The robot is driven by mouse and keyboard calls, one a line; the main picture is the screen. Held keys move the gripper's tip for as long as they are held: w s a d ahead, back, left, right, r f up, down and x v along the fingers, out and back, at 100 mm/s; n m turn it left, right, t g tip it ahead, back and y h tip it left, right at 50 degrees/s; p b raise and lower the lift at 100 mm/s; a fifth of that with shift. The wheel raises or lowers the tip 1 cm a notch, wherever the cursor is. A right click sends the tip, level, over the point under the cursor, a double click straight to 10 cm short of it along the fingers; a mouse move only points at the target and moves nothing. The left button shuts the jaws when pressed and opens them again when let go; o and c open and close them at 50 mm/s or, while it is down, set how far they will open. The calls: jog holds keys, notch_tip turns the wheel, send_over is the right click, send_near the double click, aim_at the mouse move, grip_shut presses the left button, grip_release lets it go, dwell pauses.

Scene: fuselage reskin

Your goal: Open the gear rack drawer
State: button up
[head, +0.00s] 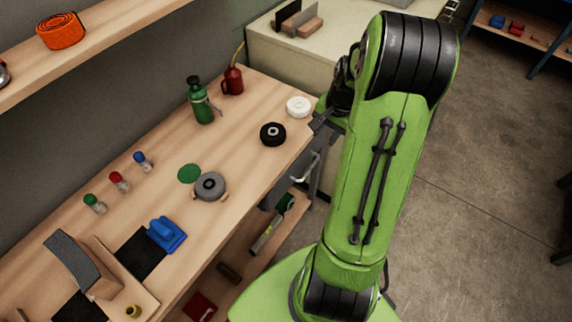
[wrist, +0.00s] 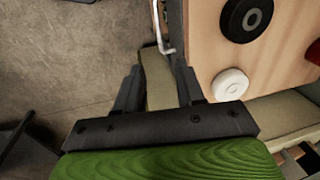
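A pale metal bar handle (head: 306,168) sits at the front edge of the workbench, low and left of my arm. It also shows in the wrist view (wrist: 164,32), beyond the fingertips and apart from them. The drawer front behind it is mostly hidden by the bench top and my arm. My gripper (head: 322,122) is beside the bench's right end, close to its front corner. In the wrist view my gripper (wrist: 158,82) has its dark fingers spread. A beige surface shows between them; I cannot tell whether it touches them.
The bench top (head: 240,140) holds a black roll (head: 273,134), a white roll (head: 298,107), a green bottle (head: 202,105) and a red can (head: 232,81). A beige cabinet (head: 270,50) stands beyond the bench. A green-headed tool (head: 272,226) lies on the lower shelf. The floor at right is open.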

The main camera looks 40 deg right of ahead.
aim_at(311, 167)
jog(key=w+f+b, duration=0.1)
jog(key=f, duration=0.4)
jog(key=w+f+b, duration=0.1)
jog(key=f+b, duration=0.1)
jog(key=f, duration=0.4)
jog(key=f+b, duration=0.2)
jog(key=f, duration=0.4)
jog(key=shift+w+a, duration=0.25)
jog(key=shift+w, duration=0.15)
grip_shut()
